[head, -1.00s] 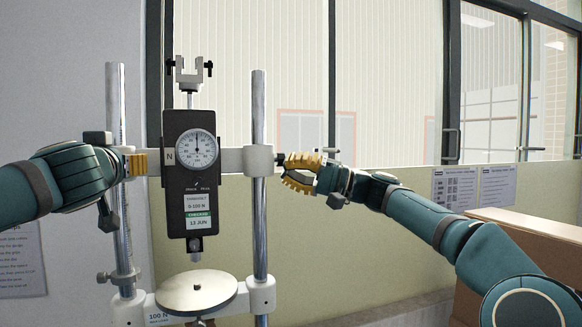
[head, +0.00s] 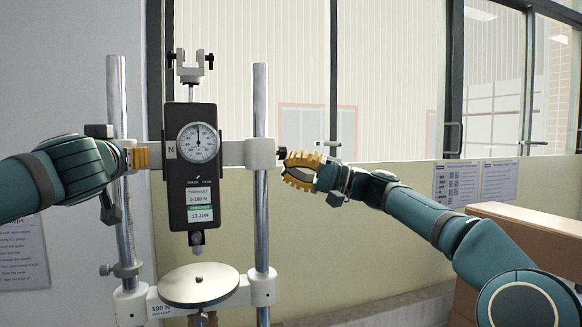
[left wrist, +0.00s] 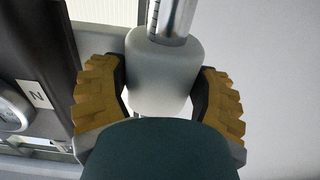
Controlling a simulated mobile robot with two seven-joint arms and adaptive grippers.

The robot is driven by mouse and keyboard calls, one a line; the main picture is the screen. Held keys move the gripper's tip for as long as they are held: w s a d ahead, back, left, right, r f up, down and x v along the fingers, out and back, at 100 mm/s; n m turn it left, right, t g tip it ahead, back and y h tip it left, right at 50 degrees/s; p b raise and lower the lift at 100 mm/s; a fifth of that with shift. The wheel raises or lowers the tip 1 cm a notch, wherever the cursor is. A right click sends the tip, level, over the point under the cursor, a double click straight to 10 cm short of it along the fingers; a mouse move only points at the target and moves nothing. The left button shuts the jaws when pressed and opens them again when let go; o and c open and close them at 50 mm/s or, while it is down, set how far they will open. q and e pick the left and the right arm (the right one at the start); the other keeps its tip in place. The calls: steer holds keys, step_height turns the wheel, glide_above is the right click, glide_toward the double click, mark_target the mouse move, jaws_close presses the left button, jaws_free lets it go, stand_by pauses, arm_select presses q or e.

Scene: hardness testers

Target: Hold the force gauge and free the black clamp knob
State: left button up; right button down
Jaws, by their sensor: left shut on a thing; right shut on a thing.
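The force gauge (head: 190,180) is a black body with a round dial, upright on a white crosshead (head: 232,153) between two steel posts. My left gripper (head: 140,158) is at the crosshead's left collar; the left wrist view shows its yellow fingers (left wrist: 163,95) on both sides of this pale collar (left wrist: 164,72). It is shut on the collar. The black clamp knob (head: 281,153) sticks out from the right collar (head: 260,153). My right gripper (head: 289,164) is shut on the knob, which its yellow fingers partly hide.
A round plate (head: 198,286) lies below the gauge, over the stand's white base bar. A small knob (head: 105,270) sits low on the left post. Cardboard boxes (head: 530,238) stand at the right. A wall and windows are behind.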

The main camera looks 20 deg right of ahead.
steer(key=d, duration=0.6)
steer(key=shift+s+f, duration=0.2)
steer(key=shift+s, duration=0.05)
stand_by(0.3)
steer(key=shift+s+a+r, duration=0.15)
steer(key=shift+a+r, duration=0.3)
steer(key=shift+a, duration=0.55)
steer(key=shift+s+a+r, duration=0.15)
steer(key=shift+a+r, duration=0.3)
steer(key=shift+a, duration=0.6)
steer(key=shift+s+a+r, duration=0.15)
steer(key=shift+a+r, duration=0.3)
steer(key=shift+a, duration=0.55)
steer(key=shift+w, duration=0.1)
steer(key=shift+w+f, duration=0.25)
steer(key=shift+f, duration=0.35)
steer(key=shift+w+f, duration=0.4)
steer(key=shift+f, duration=0.05)
